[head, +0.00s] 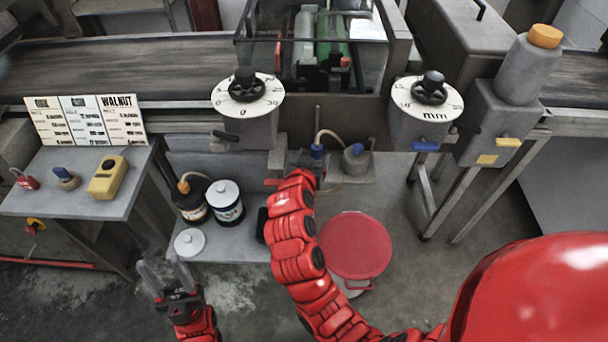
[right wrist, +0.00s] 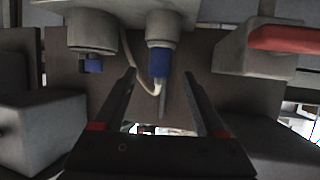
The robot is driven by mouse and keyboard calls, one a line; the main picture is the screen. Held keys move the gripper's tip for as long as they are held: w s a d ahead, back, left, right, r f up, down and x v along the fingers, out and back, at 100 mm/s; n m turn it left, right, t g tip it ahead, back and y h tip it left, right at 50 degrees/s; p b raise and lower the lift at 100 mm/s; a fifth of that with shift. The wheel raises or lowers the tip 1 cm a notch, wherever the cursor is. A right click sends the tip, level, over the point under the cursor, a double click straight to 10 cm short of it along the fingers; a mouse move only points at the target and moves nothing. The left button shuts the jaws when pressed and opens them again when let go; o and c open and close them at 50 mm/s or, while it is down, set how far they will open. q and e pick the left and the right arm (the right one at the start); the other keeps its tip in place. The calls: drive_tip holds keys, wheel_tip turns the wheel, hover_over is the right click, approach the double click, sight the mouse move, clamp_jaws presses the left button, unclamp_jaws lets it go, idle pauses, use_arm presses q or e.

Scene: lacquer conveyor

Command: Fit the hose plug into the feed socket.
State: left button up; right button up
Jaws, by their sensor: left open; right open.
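The blue hose plug (head: 317,151) stands upright in the head view, with a pale hose (head: 330,134) curving from it toward a grey round pot with a blue top (head: 355,150). In the right wrist view the blue plug (right wrist: 157,66) appears between my fingertips, against a grey cylindrical part (right wrist: 160,30); I cannot tell which part is the feed socket. My right gripper (right wrist: 161,74) is open, its fingers on either side of the plug in the picture, with no contact visible. My red arm partly hides it in the head view. My left gripper (head: 165,278) is open and empty at lower left.
A low shelf (head: 250,245) holds a black jar (head: 190,204) and a white-lidded tin (head: 226,204). A red round lid (head: 355,245) is right of my right arm. Two dials (head: 247,96) (head: 427,97) overhang the area. A side table (head: 55,195) stands at left.

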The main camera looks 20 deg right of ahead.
drive_tip(key=p+v, duration=0.3)
drive_tip(key=v, duration=1.2)
